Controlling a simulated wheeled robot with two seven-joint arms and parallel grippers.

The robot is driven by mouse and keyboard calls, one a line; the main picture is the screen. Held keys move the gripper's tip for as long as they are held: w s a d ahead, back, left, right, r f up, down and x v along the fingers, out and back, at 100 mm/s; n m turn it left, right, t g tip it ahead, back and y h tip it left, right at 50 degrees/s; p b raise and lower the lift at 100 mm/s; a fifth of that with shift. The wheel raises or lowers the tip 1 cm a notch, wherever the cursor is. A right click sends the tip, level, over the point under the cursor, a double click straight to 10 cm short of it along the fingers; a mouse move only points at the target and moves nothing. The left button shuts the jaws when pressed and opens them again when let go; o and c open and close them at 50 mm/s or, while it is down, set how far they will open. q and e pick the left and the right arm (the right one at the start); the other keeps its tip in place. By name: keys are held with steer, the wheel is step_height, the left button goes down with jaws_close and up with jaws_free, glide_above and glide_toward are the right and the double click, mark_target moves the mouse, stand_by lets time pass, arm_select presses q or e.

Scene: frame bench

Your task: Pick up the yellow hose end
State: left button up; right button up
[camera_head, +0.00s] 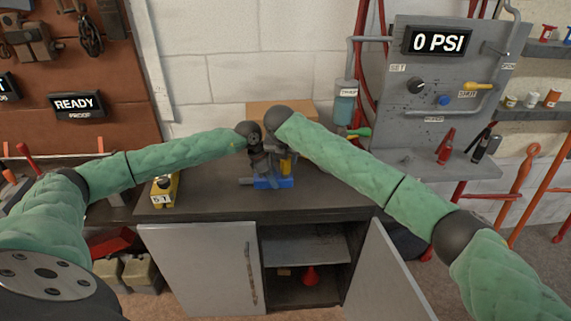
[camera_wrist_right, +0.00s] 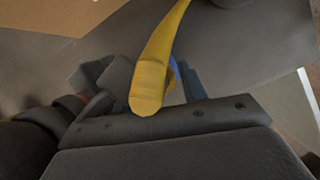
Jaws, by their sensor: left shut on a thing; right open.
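The yellow hose end (camera_wrist_right: 148,88) shows large in the right wrist view, as a blunt round tip on a curved yellow length. In the head view a small yellow part (camera_head: 286,165) shows at the blue block (camera_head: 273,183) on the bench. My right gripper (camera_head: 283,155) is open right above this spot. In its wrist view the yellow tip is close in front of the dark gripper parts; I cannot tell whether it touches. My left gripper (camera_head: 262,165) is beside the right one, just above the blue block. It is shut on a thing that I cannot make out.
The dark bench top (camera_head: 215,195) is clear to the left of the block, up to a yellow device (camera_head: 165,190). A cardboard box (camera_head: 255,109) stands behind the grippers. A gauge panel (camera_head: 440,85) stands at the right.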

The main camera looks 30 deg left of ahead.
steer(key=c, duration=0.8)
steer(key=shift+c, duration=0.2)
steer(key=shift+r, duration=0.1)
